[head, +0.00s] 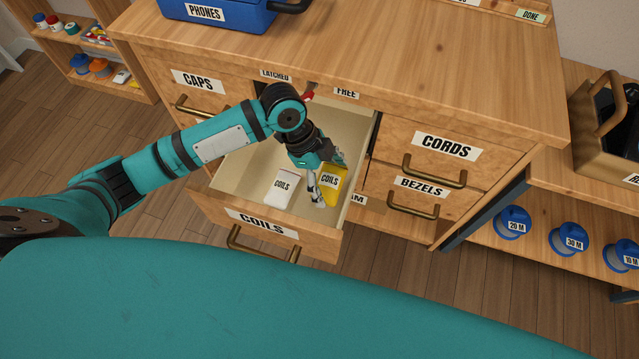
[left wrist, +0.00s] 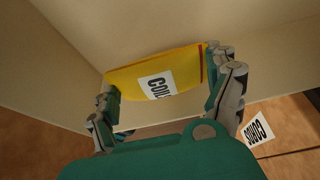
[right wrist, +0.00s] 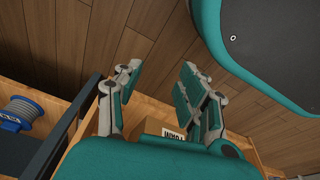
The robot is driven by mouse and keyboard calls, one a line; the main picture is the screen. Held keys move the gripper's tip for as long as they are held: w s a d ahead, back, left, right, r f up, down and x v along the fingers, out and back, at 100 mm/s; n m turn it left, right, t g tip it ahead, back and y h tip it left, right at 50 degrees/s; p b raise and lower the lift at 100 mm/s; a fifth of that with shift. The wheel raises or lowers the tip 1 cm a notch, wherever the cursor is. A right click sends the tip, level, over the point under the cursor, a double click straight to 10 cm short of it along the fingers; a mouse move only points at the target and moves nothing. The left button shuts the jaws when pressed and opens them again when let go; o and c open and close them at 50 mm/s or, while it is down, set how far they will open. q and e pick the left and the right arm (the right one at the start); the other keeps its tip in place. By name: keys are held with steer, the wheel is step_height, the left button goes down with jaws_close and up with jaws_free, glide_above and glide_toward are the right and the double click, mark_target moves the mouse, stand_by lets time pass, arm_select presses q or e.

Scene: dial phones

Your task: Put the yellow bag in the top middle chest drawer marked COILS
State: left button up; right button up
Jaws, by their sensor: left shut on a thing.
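The yellow bag (head: 330,186), labelled COILS, is inside the open top middle drawer (head: 262,224) marked COILS, near its right wall. It also shows in the left wrist view (left wrist: 150,72), between the fingers. My left gripper (head: 322,172) reaches down into the drawer and is shut on the bag. A white bag (head: 282,187), also labelled COILS, lies in the drawer left of the yellow one. Whether the yellow bag touches the drawer floor is hard to tell. My right gripper (right wrist: 160,88) is open and empty, over the floor and a shelf edge.
The drawers marked CAPS (head: 197,83), CORDS (head: 444,147) and BEZELS (head: 420,187) are shut. A blue PHONES bin (head: 220,14) stands on the chest top. Blue spools (head: 568,240) sit on a right shelf. A brown basket (head: 606,140) stands at right.

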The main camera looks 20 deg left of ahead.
mark_target(326, 191)
arm_select(q)
step_height(326, 191, down, 6)
steer(key=shift+r+b, duration=0.2)
steer(key=shift+b, duration=0.35)
steer(key=shift+f, duration=0.35)
arm_select(e)
steer(key=r, duration=0.1)
steer(key=w+r, duration=0.1)
steer(key=r, duration=0.1)
steer(key=w+r, duration=0.1)
steer(key=shift+w+a+r, duration=0.15)
steer(key=shift+w, duration=0.1)
arm_select(q)
steer(key=o, duration=0.9)
steer(key=shift+f, duration=0.1)
steer(key=shift+a+r, duration=0.15)
steer(key=shift+r, duration=0.25)
steer(key=p+v, duration=0.2)
steer(key=v, duration=0.9)
steer(key=shift+r, duration=0.25)
arm_select(e)
steer(key=s+f, duration=0.4)
steer(key=f, duration=0.2)
steer(key=shift+s+d+f, duration=0.3)
steer(key=shift+s, duration=0.05)
